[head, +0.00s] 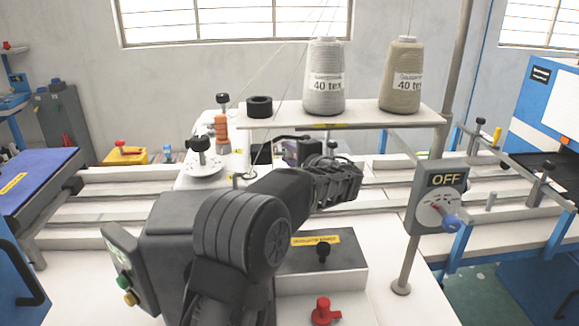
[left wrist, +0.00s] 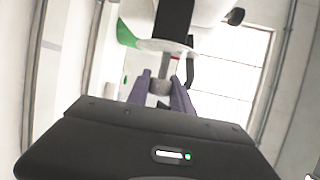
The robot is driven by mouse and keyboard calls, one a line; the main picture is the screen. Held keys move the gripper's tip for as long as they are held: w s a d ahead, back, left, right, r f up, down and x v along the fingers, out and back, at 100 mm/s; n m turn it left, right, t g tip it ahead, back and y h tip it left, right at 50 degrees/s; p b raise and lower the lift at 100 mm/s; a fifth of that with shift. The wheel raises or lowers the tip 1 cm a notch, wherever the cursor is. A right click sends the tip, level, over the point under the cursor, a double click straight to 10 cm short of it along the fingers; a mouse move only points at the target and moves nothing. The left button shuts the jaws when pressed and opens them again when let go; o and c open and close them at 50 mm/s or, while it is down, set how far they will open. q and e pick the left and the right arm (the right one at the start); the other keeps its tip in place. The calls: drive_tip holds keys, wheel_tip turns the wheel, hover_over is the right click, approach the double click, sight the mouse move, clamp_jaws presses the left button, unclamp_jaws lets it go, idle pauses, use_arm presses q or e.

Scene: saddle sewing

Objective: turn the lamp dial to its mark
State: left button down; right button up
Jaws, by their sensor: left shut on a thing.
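My left gripper (head: 338,186) reaches across the middle of the machine in the head view; its black body shows, but its fingertips are hard to make out. In the left wrist view its two purple fingers (left wrist: 162,95) are shut on a small grey knob (left wrist: 159,86). A grey stem runs up from the knob to a white round part (left wrist: 163,45) with a green and a red patch near it. This looks like the lamp dial, but its mark cannot be read. My right gripper is not in view.
A grey box (head: 436,200) marked OFF, with a blue knob (head: 452,222), hangs on a pole at the right. Two thread cones (head: 324,78) (head: 401,78) stand on a white shelf (head: 375,119) above the gripper. A grey block (head: 325,268) with a black knob lies in front.

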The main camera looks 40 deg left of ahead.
use_arm(q)
drive_tip(key=shift+f, duration=0.2)
drive_tip(key=shift+r, duration=0.15)
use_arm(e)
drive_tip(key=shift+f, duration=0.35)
use_arm(q)
drive_tip(key=c, duration=1.4)
unclamp_jaws()
drive_tip(key=b+v, duration=0.2)
drive_tip(key=v, duration=0.6)
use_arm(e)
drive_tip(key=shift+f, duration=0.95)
